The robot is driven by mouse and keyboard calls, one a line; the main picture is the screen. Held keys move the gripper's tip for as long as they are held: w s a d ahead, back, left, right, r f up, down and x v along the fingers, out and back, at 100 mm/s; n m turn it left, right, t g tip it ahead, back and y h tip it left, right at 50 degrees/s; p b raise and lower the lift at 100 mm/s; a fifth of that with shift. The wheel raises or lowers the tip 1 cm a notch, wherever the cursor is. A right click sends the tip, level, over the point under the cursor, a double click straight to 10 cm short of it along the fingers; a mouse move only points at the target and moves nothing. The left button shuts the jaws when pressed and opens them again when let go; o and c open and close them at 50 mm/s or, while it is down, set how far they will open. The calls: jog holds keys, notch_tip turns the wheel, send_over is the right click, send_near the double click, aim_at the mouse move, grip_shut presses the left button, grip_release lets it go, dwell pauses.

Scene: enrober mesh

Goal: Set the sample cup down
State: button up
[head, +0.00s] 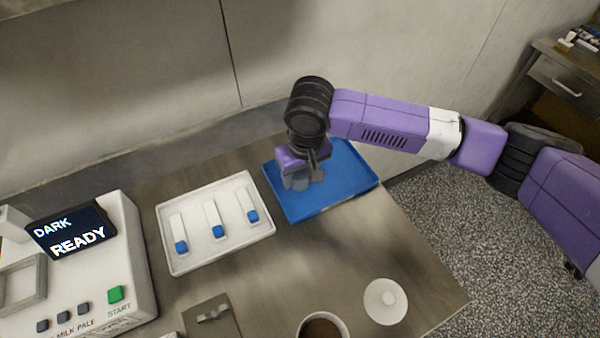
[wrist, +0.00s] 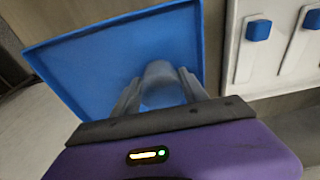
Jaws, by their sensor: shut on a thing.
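My gripper (head: 302,180) is over the left part of the blue tray (head: 340,185) on the table. In the wrist view its two fingers (wrist: 160,98) are shut on a pale, see-through sample cup (wrist: 160,72), with the blue tray (wrist: 85,55) behind it. In the head view the gripper mostly hides the cup. I cannot tell whether the cup's bottom touches the tray.
A white tray (head: 178,265) with several blue-tipped strips lies left of the blue tray. A machine (head: 130,250) reading "DARK READY" stands at the far left. A cup of brown liquid (head: 308,322) and a white lid-like disc (head: 386,301) are at the front.

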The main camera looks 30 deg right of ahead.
aim_at(304, 189)
jog(key=shift+f, duration=0.15)
jog(key=o, duration=1.5)
jog(key=shift+c, duration=0.2)
notch_tip(304, 189, up, 12)
jog(key=s+b, duration=0.1)
jog(key=shift+s, duration=0.4)
